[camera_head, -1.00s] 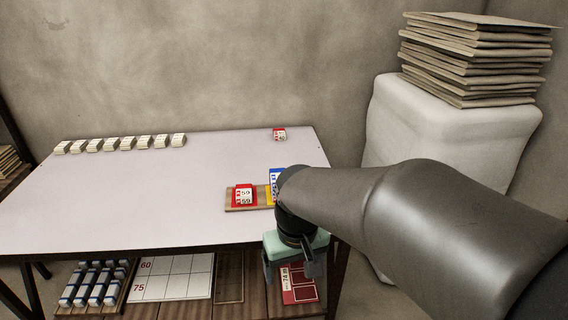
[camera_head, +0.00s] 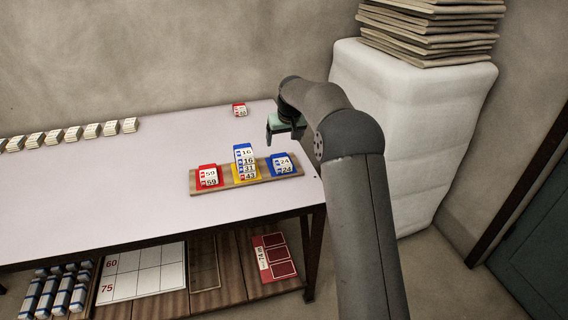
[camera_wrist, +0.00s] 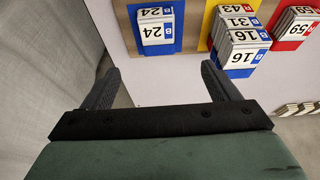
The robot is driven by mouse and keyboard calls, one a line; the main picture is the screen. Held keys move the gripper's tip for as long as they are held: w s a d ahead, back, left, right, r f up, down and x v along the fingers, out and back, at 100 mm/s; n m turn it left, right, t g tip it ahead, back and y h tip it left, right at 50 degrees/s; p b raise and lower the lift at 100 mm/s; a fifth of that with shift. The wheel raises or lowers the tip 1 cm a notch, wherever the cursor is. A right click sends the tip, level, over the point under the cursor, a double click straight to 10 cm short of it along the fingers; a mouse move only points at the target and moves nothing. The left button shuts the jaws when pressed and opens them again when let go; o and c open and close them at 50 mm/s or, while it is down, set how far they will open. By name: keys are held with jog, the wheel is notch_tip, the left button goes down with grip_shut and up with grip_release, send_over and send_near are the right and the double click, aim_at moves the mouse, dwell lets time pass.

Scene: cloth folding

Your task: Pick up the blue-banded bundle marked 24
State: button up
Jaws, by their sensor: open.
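The blue-banded bundle marked 24 (camera_head: 282,164) lies at the right end of a wooden board (camera_head: 215,188) on the table. In the wrist view the same bundle (camera_wrist: 156,27) shows at the top, ahead of the fingers and a little left of the middle between them. My gripper (camera_head: 281,135) is in the air above the table, behind the board in the head view. In the wrist view my gripper (camera_wrist: 160,85) is open, with nothing between its fingers.
On the board, a stack marked 16, 31 and 43 (camera_head: 245,163) stands beside the 24 bundle, with a red bundle marked 59 (camera_head: 208,176) at left. Another red bundle (camera_head: 239,110) and several white bundles (camera_head: 91,131) lie farther back. The table's left front is clear.

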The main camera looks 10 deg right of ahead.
send_over(281, 159)
jog(key=s, duration=0.3)
jog(key=f, duration=0.6)
jog(key=shift+w+f, duration=0.2)
jog(key=shift+f, duration=0.1)
jog(key=shift+p+x, duration=0.3)
jog(key=shift+x, duration=2.45)
jog(key=shift+d, duration=0.2)
jog(key=shift+f, duration=0.25)
jog(key=c, duration=1.1)
